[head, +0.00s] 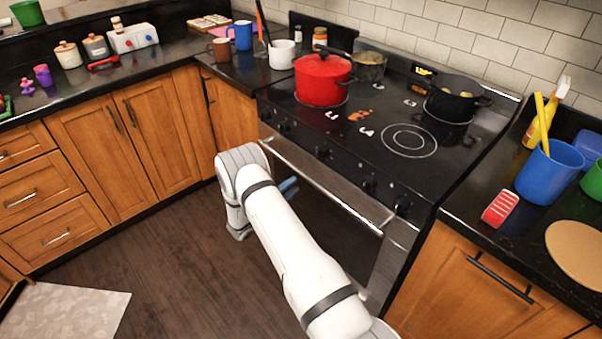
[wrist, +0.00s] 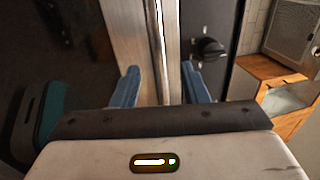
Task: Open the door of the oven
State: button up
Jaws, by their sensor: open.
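The oven (head: 365,160) is black and steel, with its front facing the floor space. Its long steel handle (head: 335,187) runs along the top of the door (head: 328,222), which looks shut; my arm hides part of the door. My gripper (head: 288,187) is at the door front, below the handle's left half, with blue fingers partly hidden by my wrist. In the wrist view, my gripper (wrist: 162,85) is open, with one blue finger on each side of the bright handle bar (wrist: 163,50). I cannot tell whether either finger touches it.
A red pot (head: 322,80) and a black pan (head: 457,98) stand on the cooktop. Knobs (head: 323,151) line the oven front above the handle; one knob (wrist: 208,48) shows right of my fingers. Wooden cabinets (head: 150,130) flank the oven.

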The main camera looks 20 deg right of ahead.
aim_at(305, 175)
jog(key=x, duration=0.3)
jog(key=p+x, duration=0.1)
jog(key=x, duration=0.3)
jog(key=shift+w+f, duration=0.1)
jog(key=shift+w, duration=0.15)
jog(key=shift+c, duration=0.3)
grip_shut()
